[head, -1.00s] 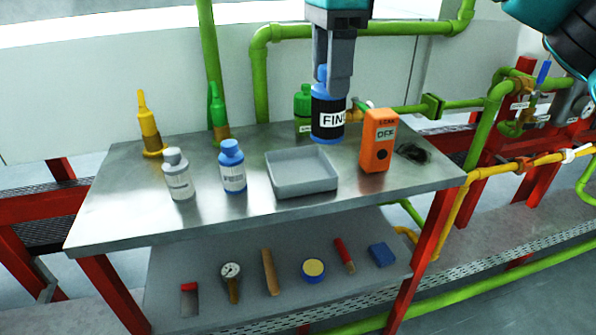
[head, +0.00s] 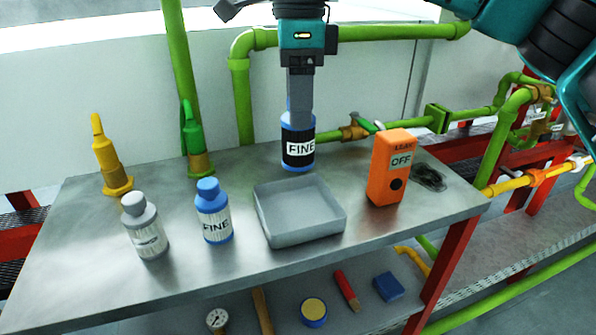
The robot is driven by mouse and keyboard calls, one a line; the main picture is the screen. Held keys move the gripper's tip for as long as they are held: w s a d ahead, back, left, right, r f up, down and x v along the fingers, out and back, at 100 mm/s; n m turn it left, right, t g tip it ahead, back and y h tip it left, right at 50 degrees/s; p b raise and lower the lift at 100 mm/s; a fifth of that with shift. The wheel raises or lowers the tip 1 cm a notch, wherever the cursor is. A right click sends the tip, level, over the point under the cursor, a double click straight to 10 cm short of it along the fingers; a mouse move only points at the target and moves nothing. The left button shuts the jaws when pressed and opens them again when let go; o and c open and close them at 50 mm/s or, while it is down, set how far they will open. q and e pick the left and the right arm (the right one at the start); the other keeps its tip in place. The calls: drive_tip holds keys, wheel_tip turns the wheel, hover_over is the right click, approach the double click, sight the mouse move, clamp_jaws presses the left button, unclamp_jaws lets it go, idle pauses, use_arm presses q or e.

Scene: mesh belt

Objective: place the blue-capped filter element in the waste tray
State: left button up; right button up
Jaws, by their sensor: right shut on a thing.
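My right gripper (head: 299,112) points straight down and is shut on a black-bodied filter element with blue ends (head: 298,153), labelled FINE. It is upright, just behind the tray in the picture; I cannot tell whether its base touches the table. A grey, shallow, empty tray (head: 301,238) lies on the metal table. My left gripper is not in view.
A white, grey-capped bottle (head: 145,228) stands at the left. Yellow (head: 109,160) and green (head: 195,145) spouted items stand at the back left. The lower shelf holds several small items.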

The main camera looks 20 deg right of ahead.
sight(298, 164)
wheel_tip(298, 164, down, 10)
drive_tip(key=shift+b, duration=0.75)
drive_tip(key=shift+f, duration=0.2)
drive_tip(key=shift+f, duration=0.15)
drive_tip(key=o, duration=1.4)
wheel_tip(298, 164, up, 12)
drive_tip(key=shift+r+p, duration=0.2)
drive_tip(key=shift+p, duration=0.9)
drive_tip(key=shift+f, duration=0.1)
